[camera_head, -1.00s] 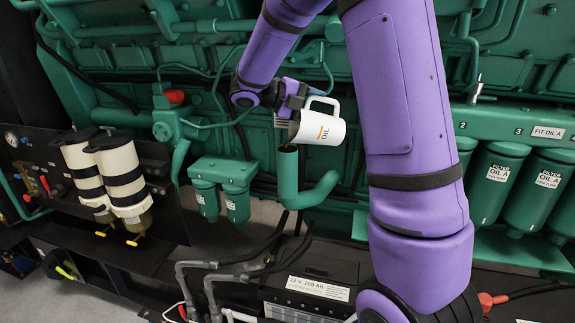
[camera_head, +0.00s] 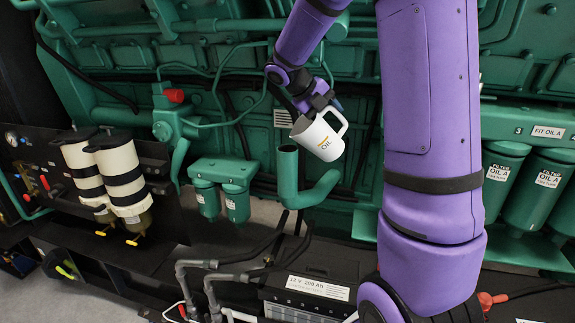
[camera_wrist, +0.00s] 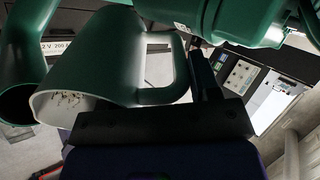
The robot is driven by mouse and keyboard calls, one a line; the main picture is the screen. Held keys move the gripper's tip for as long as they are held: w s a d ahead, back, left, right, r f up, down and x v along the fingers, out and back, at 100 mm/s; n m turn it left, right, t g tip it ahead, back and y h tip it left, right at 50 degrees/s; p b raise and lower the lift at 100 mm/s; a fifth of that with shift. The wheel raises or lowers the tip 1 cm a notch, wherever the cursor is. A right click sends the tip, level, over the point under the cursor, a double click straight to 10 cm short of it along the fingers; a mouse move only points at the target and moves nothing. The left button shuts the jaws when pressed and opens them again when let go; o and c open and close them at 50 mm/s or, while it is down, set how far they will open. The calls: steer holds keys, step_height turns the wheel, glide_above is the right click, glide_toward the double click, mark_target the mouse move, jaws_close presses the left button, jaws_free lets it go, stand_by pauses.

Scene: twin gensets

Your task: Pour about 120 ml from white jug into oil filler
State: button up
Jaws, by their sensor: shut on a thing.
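The white jug (camera_head: 327,142), labelled OIL, is held by its handle in my gripper (camera_head: 318,104). It is tilted, with its mouth to the left and its base to the lower right. The oil filler (camera_head: 287,165) is an upright green pipe with a dark open top, just below and left of the jug's mouth. In the wrist view the jug (camera_wrist: 105,50) shows its rim and pale inside with small brownish specks; the filler's dark opening (camera_wrist: 17,104) is at the left beside it. My gripper (camera_wrist: 205,85) is shut on the handle. No falling stream is visible.
The green engine stands close behind. Small green filters (camera_head: 222,185) hang left of the filler, with striped canisters (camera_head: 120,175) farther left. A battery (camera_head: 310,290) and hoses lie below. Larger oil filters (camera_head: 500,180) stand at the right.

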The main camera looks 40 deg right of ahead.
mark_target(342, 134)
stand_by(0.5)
steer(key=shift+s+d+f+y, duration=0.15)
steer(key=shift+d+f+y, duration=0.25)
steer(key=shift+f+y, duration=0.15)
steer(key=d+f+y, duration=0.1)
steer(key=s+d+f+t+y, duration=0.1)
steer(key=f, duration=0.1)
steer(key=d+f+y+b, duration=0.1)
steer(key=f, duration=0.1)
steer(key=shift+s+d+f+t, duration=0.15)
steer(key=shift+s+d+t, duration=0.15)
steer(key=shift+d+t, duration=0.1)
steer(key=shift+s+d+f+y+b, duration=0.1)
steer(key=shift+d+f+y+b, duration=0.1)
steer(key=shift+f+y+b, duration=0.2)
steer(key=shift+s+d+f+t+y+b, duration=0.25)
steer(key=shift+d+f+y+b, duration=0.2)
steer(key=shift+f+y+b, duration=0.3)
steer(key=shift+d+f+b, duration=0.15)
steer(key=shift+b, duration=0.15)
steer(key=shift+d+f+t+y+b, duration=0.15)
steer(key=shift+t+y+b, duration=0.1)
steer(key=shift+y+b, duration=0.05)
steer(key=shift+s+d+f+y+b, duration=0.1)
steer(key=shift+d+f+y+b, duration=0.1)
steer(key=shift+f+y+b, duration=0.25)
steer(key=shift+f, duration=0.1)
